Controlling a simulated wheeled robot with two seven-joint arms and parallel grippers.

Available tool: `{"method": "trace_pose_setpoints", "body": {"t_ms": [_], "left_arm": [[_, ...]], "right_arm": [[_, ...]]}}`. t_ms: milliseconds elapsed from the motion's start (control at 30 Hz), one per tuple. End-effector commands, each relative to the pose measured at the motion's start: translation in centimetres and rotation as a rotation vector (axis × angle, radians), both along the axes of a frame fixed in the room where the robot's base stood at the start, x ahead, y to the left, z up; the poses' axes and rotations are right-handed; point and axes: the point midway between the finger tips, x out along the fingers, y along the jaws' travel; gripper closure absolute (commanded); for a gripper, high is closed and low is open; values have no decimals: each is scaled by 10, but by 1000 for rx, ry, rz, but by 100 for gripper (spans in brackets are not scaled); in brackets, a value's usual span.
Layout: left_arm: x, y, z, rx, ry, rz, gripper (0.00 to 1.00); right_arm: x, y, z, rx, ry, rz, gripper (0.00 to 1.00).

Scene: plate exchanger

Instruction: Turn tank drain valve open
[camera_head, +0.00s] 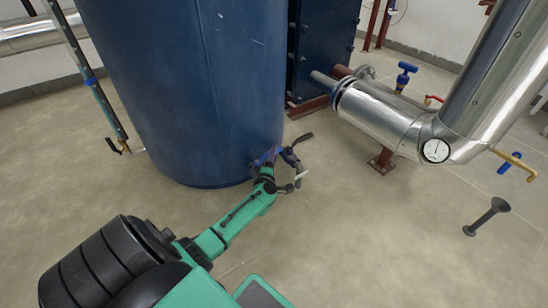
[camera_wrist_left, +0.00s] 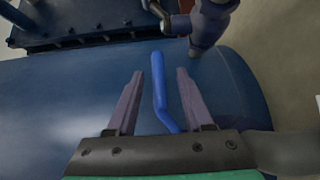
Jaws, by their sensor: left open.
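The tank (camera_head: 185,75) is a large dark blue cylinder. Its drain valve (camera_head: 291,160), with dark pipe fittings, sits low on the tank's right side. In the left wrist view a blue valve handle (camera_wrist_left: 160,92) runs between the two fingers of my left gripper (camera_wrist_left: 160,72). The fingers are open, one on each side of the handle, with a gap on both sides. A dark pipe fitting (camera_wrist_left: 207,25) shows beyond the fingertips. In the head view my left gripper (camera_head: 266,158) is at the tank's lower edge, small and partly merged with the valve. My right gripper is not in view.
A silver insulated pipe with a round gauge (camera_head: 436,150) stands to the right on a brown support (camera_head: 382,161). A black post-like object (camera_head: 487,216) is on the floor at right. A thin pipe (camera_head: 88,80) runs left of the tank. Floor below the valve is clear.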

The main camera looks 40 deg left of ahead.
Motion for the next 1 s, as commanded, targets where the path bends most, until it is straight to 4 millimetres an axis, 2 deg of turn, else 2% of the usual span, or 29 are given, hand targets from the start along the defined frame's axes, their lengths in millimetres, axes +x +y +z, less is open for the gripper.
{"method": "trace_pose_setpoints", "body": {"t_ms": [267,300,400,1000], "left_arm": [[3,2,1,1,0,0,49],[3,2,1,1,0,0,64],[3,1,1,1,0,0,100],[3,1,0,0,1,-1,100]], "right_arm": [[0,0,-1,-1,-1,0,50],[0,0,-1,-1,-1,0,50],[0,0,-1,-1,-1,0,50],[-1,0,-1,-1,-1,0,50]]}}
